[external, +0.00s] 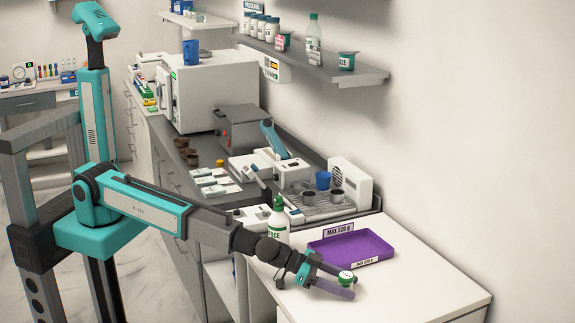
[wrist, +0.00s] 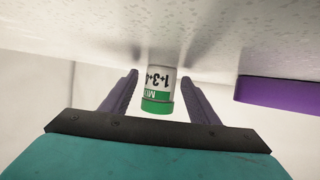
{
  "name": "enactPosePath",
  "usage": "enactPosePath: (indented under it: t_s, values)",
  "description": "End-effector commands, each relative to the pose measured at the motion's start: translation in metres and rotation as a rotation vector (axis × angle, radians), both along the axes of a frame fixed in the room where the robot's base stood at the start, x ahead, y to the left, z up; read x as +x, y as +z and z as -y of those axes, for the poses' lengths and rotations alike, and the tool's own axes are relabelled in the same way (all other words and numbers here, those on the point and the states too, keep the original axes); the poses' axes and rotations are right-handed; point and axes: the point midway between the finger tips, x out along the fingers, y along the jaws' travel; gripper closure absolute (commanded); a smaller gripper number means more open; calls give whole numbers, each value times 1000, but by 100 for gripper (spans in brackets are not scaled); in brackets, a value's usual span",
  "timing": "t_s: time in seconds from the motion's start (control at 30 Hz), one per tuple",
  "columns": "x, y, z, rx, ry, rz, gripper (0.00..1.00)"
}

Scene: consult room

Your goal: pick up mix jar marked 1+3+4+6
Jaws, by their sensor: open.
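The mix jar (external: 346,278) is a small white jar with a green band, standing on the white counter near its front edge. In the wrist view the jar (wrist: 159,85) appears upside down, with a label that reads "1+3+4" as far as it shows. My gripper (external: 348,284) is open, with its two purple fingers reaching to the jar. In the wrist view my gripper (wrist: 160,82) has one finger on each side of the jar, with a visible gap on both sides.
A purple tray (external: 375,243) marked "MAX 520 g" lies just behind the jar. A white bottle with a green top (external: 278,220) stands left of the tray, close to my arm. The counter (external: 430,275) right of the jar is clear.

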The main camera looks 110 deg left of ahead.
Motion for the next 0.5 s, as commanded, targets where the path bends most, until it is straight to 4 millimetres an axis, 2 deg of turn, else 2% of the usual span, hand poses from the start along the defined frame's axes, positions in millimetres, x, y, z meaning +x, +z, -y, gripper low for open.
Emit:
enactPosePath:
  t_s: [0.17,0.43,0.5]
  values:
    - [0,0,0,0,0,0,45]
    - [0,0,0,0,0,0,89]
    - [0,0,0,0,0,0,89]
